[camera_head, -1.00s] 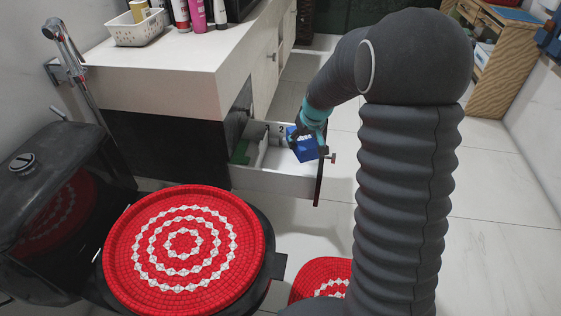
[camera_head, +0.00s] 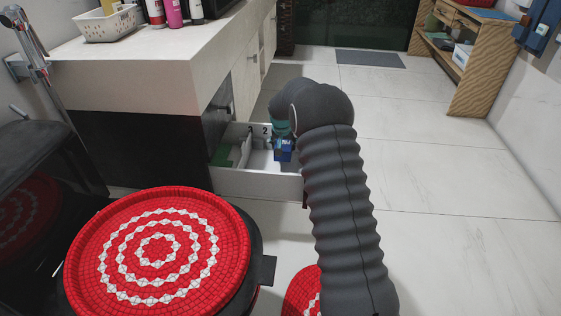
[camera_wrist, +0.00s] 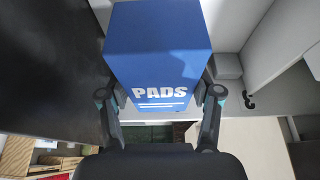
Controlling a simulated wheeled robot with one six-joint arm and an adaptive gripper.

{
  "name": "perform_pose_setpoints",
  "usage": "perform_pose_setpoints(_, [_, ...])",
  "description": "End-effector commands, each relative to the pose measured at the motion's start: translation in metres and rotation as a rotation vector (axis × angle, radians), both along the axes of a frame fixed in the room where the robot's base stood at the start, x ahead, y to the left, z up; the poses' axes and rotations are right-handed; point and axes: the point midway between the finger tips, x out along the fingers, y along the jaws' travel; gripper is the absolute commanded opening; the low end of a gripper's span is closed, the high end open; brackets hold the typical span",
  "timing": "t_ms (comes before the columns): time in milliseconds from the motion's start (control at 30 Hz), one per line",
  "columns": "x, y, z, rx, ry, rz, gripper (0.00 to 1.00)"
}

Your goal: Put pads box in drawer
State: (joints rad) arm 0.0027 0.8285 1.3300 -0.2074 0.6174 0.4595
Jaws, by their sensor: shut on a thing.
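The blue pads box (camera_wrist: 158,60) fills the upper middle of the wrist view, with "PADS" in white on its face. My gripper (camera_wrist: 160,100) is shut on it, one finger on each side. In the head view the box (camera_head: 284,151) shows small and blue, partly hidden by my arm, over the right part of the open drawer. The white drawer (camera_head: 258,183) is pulled out from the vanity and has dividers and a number 2 inside. I cannot tell whether the box touches the drawer floor.
A green item (camera_head: 222,156) lies in the drawer's left part. The vanity counter (camera_head: 150,60) holds a white basket (camera_head: 108,25) and several bottles. A red-lidded toilet (camera_head: 158,250) stands in front of the drawer. Floor is clear at the right.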

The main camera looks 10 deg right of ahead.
Motion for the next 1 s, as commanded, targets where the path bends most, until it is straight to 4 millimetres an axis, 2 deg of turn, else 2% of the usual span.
perform_pose_setpoints(33, [-0.001,0.0,-0.011,0.0,0.003,0.001,0.22])
perform_pose_setpoints(100, [-0.001,0.0,-0.02,-0.001,0.002,0.001,0.22])
perform_pose_setpoints(267, [-0.001,0.0,-0.032,-0.001,0.001,0.0,0.22])
perform_pose_setpoints(467, [-0.001,0.0,-0.058,0.0,0.002,0.001,0.22])
perform_pose_setpoints(900, [0.0,0.0,-0.065,0.001,0.0,0.001,0.22])
perform_pose_setpoints(933, [0.0,0.0,-0.064,0.001,0.0,0.001,0.71])
perform_pose_setpoints(1000, [-0.001,0.0,-0.064,0.001,0.0,0.001,0.89])
